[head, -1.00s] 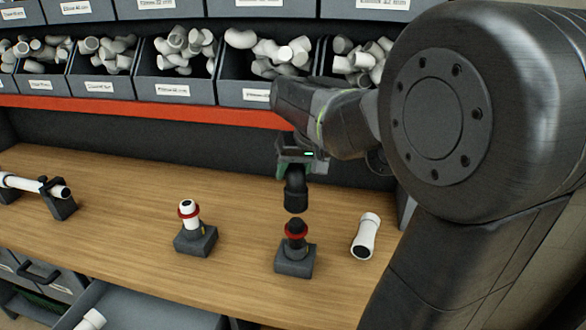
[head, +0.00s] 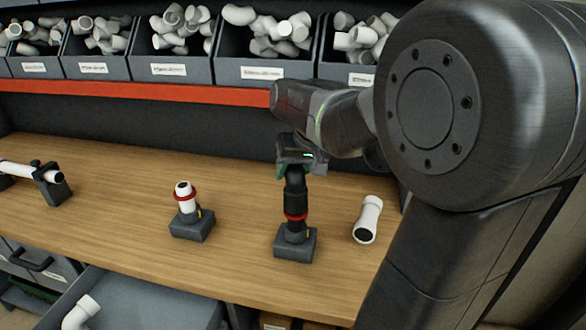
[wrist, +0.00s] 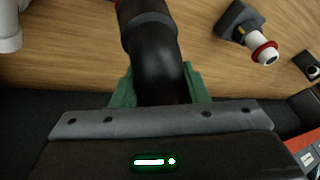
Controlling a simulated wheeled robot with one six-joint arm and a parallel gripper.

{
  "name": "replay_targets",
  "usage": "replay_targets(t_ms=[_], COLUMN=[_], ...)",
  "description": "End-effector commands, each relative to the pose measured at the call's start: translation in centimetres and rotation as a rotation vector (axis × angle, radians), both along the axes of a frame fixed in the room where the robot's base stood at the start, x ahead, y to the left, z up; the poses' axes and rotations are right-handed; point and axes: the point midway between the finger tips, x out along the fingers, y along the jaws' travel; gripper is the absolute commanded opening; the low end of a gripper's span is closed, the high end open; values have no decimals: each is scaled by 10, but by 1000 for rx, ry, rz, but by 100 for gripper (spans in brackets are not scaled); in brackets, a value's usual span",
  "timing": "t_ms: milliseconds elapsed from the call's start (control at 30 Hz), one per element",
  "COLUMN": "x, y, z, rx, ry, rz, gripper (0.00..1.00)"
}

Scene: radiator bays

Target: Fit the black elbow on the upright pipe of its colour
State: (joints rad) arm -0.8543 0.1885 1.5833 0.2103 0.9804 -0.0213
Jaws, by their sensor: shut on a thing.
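The black elbow (head: 295,188) is in my gripper (head: 297,166), which is shut on it. In the head view its lower end meets the top of the black upright pipe, at the red ring (head: 295,216). The pipe stands in a grey block (head: 296,243) on the bench. How far the elbow sits over the pipe I cannot tell. In the wrist view the elbow (wrist: 158,75) shows between the green finger pads, with its socket end pointing away. The pipe is mostly hidden there.
A white upright pipe (head: 186,196) with a red ring stands in its block to the left. A loose white fitting (head: 368,219) lies close on the right. A clamped white pipe (head: 28,172) is at far left. Bins of white fittings (head: 265,65) line the shelf above.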

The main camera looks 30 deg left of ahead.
Motion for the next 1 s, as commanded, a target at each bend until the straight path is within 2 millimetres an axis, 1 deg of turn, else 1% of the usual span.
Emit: replay_targets(t_ms=[33,133,467,500,567,600,633,867,1000], x=[0,0,0,0,0,0,0,0,-1], y=[0,0,0,0,0,0,0,0,-2], z=[-4,-7,-8,-8,-8,-8,-8,-8,-1], rx=[0,1,1,1,1,1,1,0,1], ry=[0,-1,-1,-1,-1,-1,-1,0,-1], rz=[0,0,0,0,0,0,0,0,0], gripper=[16,16,16,44,56,64,66,66,66])
